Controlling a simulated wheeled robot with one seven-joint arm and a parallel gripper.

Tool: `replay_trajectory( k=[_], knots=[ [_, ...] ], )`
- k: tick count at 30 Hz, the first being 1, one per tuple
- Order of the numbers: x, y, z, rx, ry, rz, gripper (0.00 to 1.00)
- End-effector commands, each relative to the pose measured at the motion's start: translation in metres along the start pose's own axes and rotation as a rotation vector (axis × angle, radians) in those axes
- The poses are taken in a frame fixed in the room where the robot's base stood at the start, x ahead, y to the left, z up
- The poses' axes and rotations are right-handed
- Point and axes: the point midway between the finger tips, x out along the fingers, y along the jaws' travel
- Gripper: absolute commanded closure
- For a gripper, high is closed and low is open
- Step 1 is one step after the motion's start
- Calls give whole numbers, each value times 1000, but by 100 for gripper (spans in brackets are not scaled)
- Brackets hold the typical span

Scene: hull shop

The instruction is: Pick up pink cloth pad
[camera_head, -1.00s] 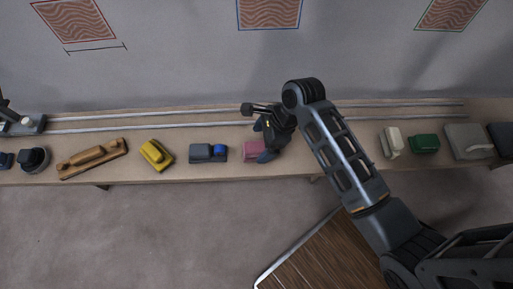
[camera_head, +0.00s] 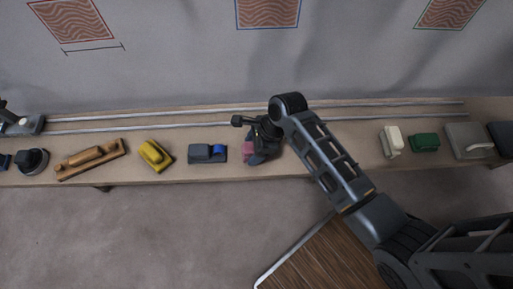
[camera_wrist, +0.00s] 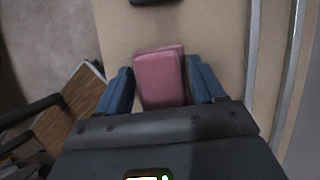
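The pink cloth pad (camera_wrist: 160,78) lies on the bench in the wrist view, between the two blue fingers of my gripper (camera_wrist: 163,88). The fingers are spread, one on each side of it, with a small gap showing at the left finger and a narrower one at the right. In the head view only the left part of the pink pad (camera_head: 248,152) shows; my gripper (camera_head: 262,156) hides the rest from above. Whether the fingers touch the pad cannot be told.
A cream block (camera_head: 391,141) and green block (camera_head: 424,142) lie right. Two rails (camera_head: 180,127) run behind.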

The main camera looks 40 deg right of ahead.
Motion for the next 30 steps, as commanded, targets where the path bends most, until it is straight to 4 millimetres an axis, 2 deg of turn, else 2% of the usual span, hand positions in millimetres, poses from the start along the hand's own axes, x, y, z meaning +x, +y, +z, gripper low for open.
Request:
replay_trajectory(
  k=[2,11,23,26,30],
  knots=[
    [0,0,0,0,0,0,40],
    [0,0,0,0,0,0,69],
    [-7,0,3,0,-1,-2,70],
    [-17,-1,7,0,-1,-2,70],
    [-42,-1,18,0,-2,-4,70]
  ],
)
